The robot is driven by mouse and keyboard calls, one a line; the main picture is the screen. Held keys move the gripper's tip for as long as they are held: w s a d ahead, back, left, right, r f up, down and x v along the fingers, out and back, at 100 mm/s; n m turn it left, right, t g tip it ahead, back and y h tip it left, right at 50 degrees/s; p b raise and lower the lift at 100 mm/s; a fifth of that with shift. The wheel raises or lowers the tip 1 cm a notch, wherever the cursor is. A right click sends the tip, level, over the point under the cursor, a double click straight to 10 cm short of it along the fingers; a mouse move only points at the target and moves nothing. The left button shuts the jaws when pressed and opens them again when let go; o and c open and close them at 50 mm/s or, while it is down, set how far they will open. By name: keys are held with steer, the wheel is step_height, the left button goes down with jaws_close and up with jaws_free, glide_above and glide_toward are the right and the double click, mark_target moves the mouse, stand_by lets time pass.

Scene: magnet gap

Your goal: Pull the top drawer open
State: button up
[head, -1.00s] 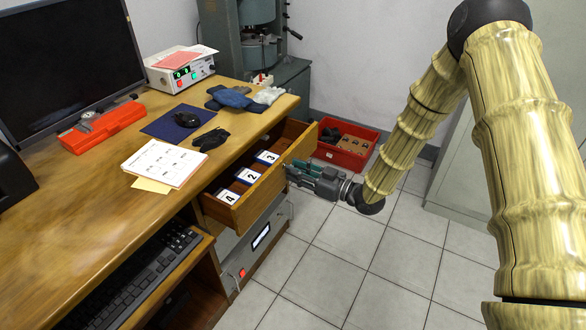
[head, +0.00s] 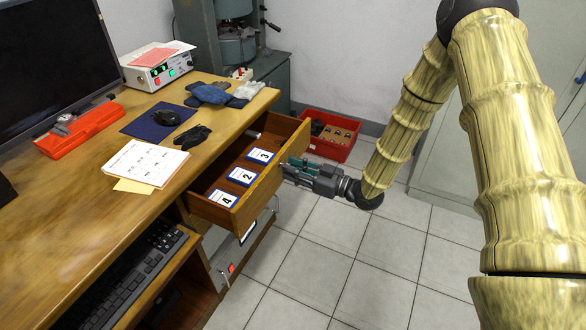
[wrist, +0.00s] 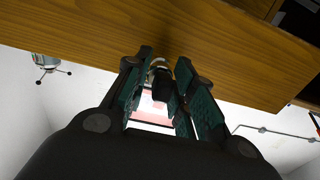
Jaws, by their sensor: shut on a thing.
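The top drawer (head: 212,213) of the wooden desk stands well open in the head view. Inside it lie white cards with blue edges numbered 4, 2 and 3 (head: 260,156). My gripper (head: 288,168) is at the outer face of the drawer front, near its middle. In the wrist view the wooden drawer front (wrist: 215,50) fills the upper part. There my gripper (wrist: 160,92) is shut on the drawer handle (wrist: 159,68), a small knob between the fingers. The handle is hidden in the head view.
A red crate (head: 333,135) stands on the floor behind the drawer. The tiled floor (head: 345,250) in front is clear.

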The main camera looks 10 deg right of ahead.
steer(key=p+v, duration=0.2)
steer(key=v, duration=0.7)
stand_by(0.9)
steer(key=shift+s+d, duration=0.1)
steer(key=shift+p+v, duration=0.6)
steer(key=shift+v, duration=1.95)
steer(key=o, duration=1)
steer(key=shift+o, duration=0.2)
steer(key=p+v, duration=0.2)
steer(key=v, duration=0.6)
